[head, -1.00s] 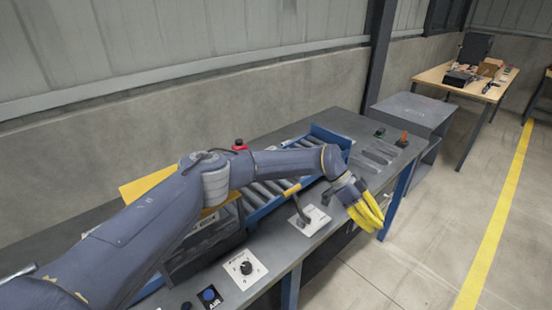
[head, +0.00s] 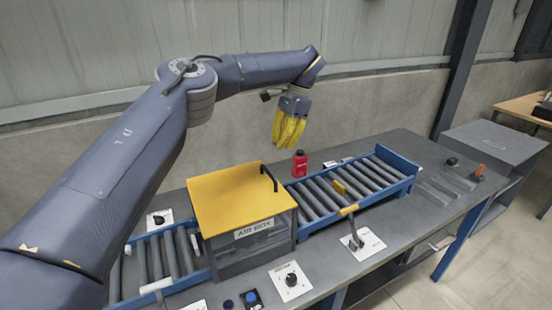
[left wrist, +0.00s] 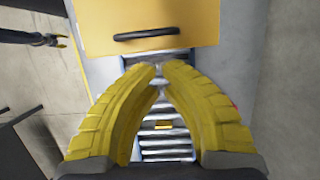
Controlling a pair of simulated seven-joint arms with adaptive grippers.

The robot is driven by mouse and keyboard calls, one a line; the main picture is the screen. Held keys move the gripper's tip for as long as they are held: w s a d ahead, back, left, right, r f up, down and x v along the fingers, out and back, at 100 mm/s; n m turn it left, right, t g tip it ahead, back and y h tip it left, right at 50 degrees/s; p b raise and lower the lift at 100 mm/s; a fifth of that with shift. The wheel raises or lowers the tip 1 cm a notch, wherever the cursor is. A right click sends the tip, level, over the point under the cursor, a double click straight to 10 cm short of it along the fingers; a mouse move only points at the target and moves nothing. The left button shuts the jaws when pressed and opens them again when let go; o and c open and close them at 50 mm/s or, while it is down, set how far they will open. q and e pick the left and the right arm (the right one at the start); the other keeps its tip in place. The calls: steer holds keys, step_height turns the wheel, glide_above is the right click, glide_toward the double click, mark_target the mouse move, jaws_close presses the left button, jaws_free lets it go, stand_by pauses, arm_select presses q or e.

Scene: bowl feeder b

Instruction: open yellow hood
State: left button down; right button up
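The yellow hood (head: 235,195) lies closed on the grey box marked AIR BOX (head: 254,228). Its black handle (head: 269,177) stands along the right edge. In the left wrist view the hood (left wrist: 150,15) fills the top, with the handle (left wrist: 146,34) near its lower edge. My left gripper (head: 287,145) hangs above and beyond the handle, fingers pointing down, touching nothing. In the left wrist view its yellow fingers (left wrist: 159,72) converge with tips together and nothing held. My right gripper (left wrist: 61,42) shows small at upper left in that view, over the floor; its finger gap is unclear.
A roller conveyor with blue rails (head: 398,165) runs through the box. A red bottle (head: 299,164) stands behind it. A yellow-handled lever (head: 350,211), a black knob (head: 291,280) and a blue button (head: 251,298) are at the front. The air above the conveyor is free.

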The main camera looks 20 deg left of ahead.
arm_select(q)
steer(key=x, duration=0.9)
steer(key=shift+f, duration=0.2)
